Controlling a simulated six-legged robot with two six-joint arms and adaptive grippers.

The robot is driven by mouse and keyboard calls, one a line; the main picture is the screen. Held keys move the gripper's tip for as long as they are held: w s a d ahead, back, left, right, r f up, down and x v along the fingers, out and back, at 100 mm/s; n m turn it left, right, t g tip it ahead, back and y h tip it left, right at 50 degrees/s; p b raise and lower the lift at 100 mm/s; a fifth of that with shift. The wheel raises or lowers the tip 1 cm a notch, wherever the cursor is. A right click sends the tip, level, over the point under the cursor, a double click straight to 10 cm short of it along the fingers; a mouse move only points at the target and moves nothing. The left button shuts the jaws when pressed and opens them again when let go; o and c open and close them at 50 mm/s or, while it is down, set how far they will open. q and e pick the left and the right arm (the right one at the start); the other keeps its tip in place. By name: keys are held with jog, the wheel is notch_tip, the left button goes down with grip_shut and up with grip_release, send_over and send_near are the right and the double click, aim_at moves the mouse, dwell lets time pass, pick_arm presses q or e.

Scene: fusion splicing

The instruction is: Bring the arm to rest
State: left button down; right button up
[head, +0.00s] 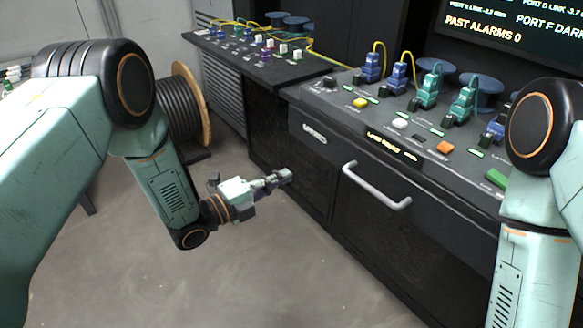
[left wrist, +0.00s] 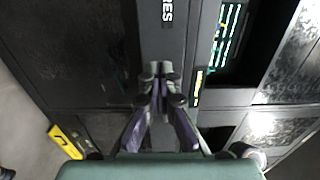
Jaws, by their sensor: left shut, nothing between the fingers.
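My left gripper (head: 284,177) is shut and empty in the head view. It hangs in the air in front of the dark cabinet, left of the grey door handle (head: 376,187) and apart from it. The left wrist view shows its fingers (left wrist: 158,72) together with nothing between them, over the grey and black cabinet front. My right arm enters at the right of the head view, but its gripper is out of view.
A console (head: 395,128) with blue and green connectors, yellow cables and lit buttons stands at the right. A second dark bench (head: 262,66) is behind it. A cable reel (head: 185,108) stands on the floor at the left. The floor (head: 200,285) below my left gripper is clear.

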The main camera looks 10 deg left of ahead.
pick_arm(q)
jog(key=s+a+f+n+g+y, duration=0.2)
jog(key=s+a+f+n+y, duration=0.2)
jog(key=s+f+n, duration=0.35)
jog(key=s+a+f+n+g+y, duration=0.25)
jog(key=s+f+n+y, duration=0.2)
jog(key=f+n, duration=0.45)
jog(key=s+a+n+g+y, duration=0.1)
jog(key=s+a+n+g, duration=0.1)
jog(key=s, duration=0.7)
jog(key=s+a+f+n+g+y, duration=0.1)
jog(key=s+a+n+g+y, duration=0.1)
jog(key=s+n, duration=0.3)
jog(key=s+a+n+g+y, duration=0.1)
jog(key=s+n+g, duration=0.3)
jog(key=s, duration=0.9)
jog(key=shift+a+f, duration=0.35)
jog(key=shift+a, duration=0.35)
